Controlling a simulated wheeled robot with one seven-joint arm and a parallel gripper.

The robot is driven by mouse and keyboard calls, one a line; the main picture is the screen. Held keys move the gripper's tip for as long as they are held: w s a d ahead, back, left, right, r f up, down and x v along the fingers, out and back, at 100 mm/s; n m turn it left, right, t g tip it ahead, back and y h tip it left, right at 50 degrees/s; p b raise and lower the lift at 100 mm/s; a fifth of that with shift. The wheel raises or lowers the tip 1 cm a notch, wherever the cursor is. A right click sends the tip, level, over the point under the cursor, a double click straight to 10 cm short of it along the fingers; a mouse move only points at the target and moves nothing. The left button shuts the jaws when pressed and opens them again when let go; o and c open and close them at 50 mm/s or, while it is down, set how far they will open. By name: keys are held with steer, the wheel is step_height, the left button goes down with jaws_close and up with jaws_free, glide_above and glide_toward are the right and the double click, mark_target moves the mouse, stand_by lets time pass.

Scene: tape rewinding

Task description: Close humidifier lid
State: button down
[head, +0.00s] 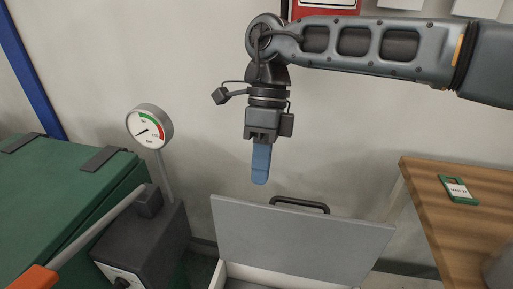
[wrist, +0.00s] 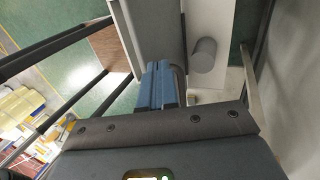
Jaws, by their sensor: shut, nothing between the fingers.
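The humidifier lid (head: 300,238) is a flat grey panel standing raised and tilted open in the head view, with a dark handle (head: 300,204) behind its upper edge. Below it is the open white humidifier box (head: 232,278), cut off by the bottom of the picture. My gripper (head: 260,180) points down above and slightly left of the handle, with its blue fingers closed together and empty. A small gap shows between the fingertips and the lid's top edge. In the wrist view the blue fingers (wrist: 160,85) are together, beside a grey panel that looks like the lid (wrist: 155,30).
A gauge (head: 150,127) stands on a dark box (head: 145,245) with an orange-ended lever to the left, near a green case (head: 60,190). A wooden table (head: 430,190) with a green device (head: 459,190) is at right. A grey cylinder (wrist: 203,55) shows in the wrist view.

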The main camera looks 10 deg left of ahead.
steer(key=shift+x, duration=2.4)
steer(key=shift+s, duration=0.1)
